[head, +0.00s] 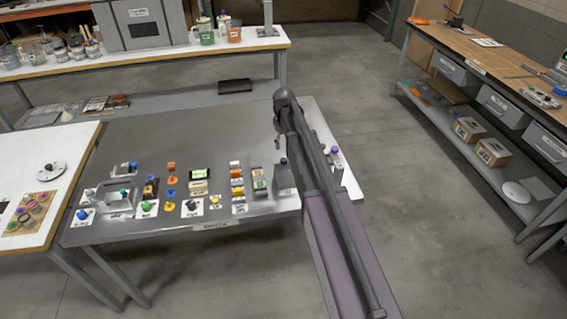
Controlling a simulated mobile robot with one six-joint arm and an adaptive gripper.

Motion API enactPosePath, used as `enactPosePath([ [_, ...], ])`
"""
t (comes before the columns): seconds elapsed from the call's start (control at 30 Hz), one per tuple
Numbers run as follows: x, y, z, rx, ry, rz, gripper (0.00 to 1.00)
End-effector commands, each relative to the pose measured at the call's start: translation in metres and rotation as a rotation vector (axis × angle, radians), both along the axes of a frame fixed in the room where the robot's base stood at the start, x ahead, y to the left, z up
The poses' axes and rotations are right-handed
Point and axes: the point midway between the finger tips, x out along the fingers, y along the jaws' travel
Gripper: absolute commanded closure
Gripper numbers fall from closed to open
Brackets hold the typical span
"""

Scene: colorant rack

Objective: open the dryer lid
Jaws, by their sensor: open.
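I cannot say for sure which thing is the dryer, as the labels are too small to read. A large grey box-shaped machine (124,24) with a dark front panel and a white label stands on the back bench; no raised lid shows on it. A smaller grey device (281,176) stands on the grey table, partly behind my arm. My arm rises from the bottom right over the right part of this table and ends in view at a dark rounded joint. I cannot make out my gripper or its fingers.
The grey table (190,130) holds several small coloured parts and controls along its front; its back half is bare. Jars and jugs line the back bench (270,38). A white table (75,140) adjoins at left. A wooden workbench (455,50) stands right, with open floor between.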

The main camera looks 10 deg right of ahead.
Motion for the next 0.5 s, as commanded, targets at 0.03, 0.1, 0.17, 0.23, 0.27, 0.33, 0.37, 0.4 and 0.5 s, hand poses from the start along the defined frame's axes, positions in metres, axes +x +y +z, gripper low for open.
enactPosePath([
  [0.03, 0.0, 0.0, -0.008, 0.0, 0.0, 0.0, 0.24],
  [0.1, 0.0, 0.0, -0.013, 0.0, 0.0, 0.0, 0.24],
  [0.17, 0.0, 0.0, -0.018, 0.0, 0.0, 0.0, 0.24],
  [0.23, 0.0, 0.0, -0.023, 0.0, 0.0, 0.0, 0.24],
  [0.27, 0.0, 0.0, -0.025, 0.0, 0.0, 0.0, 0.24],
  [0.33, 0.0, 0.0, -0.03, 0.0, 0.0, 0.0, 0.24],
  [0.37, 0.0, 0.001, -0.033, 0.0, 0.0, 0.001, 0.24],
  [0.4, 0.0, 0.001, -0.036, 0.0, 0.0, 0.001, 0.24],
  [0.5, 0.0, 0.001, -0.043, 0.0, 0.0, 0.001, 0.24],
])
